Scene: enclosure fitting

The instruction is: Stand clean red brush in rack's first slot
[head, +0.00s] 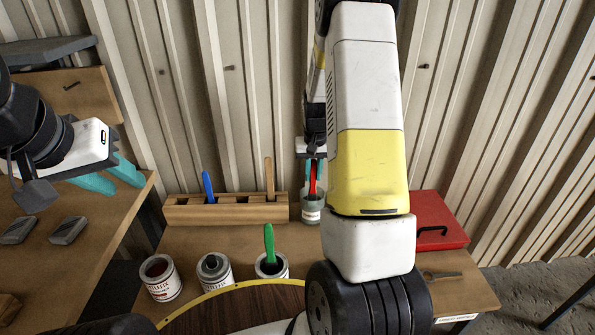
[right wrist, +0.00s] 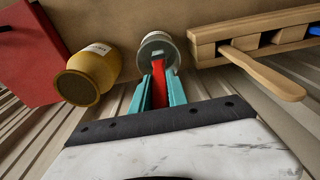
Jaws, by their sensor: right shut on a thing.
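The red brush (head: 313,180) stands with its lower end in a grey metal can (head: 312,213) just right of the rack. My right gripper (head: 314,172) is shut on its handle. In the right wrist view the teal fingers (right wrist: 160,92) flank the red handle (right wrist: 158,80), with the can (right wrist: 157,46) beyond; the bristles are hidden. The wooden rack (head: 225,212) holds a blue-handled brush (head: 208,186) towards its left and a plain wooden-handled brush (head: 269,176) towards its right; dark openings show between them. My left gripper (head: 112,176) is empty over the left bench, its teal fingers apart.
Two paint tins (head: 161,279) (head: 214,272) and a third tin (head: 271,267) with a green brush (head: 269,244) stand in front of the rack. A red case (head: 440,220) lies at the right. The right wrist view shows a yellow jar (right wrist: 88,76) beside the can.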

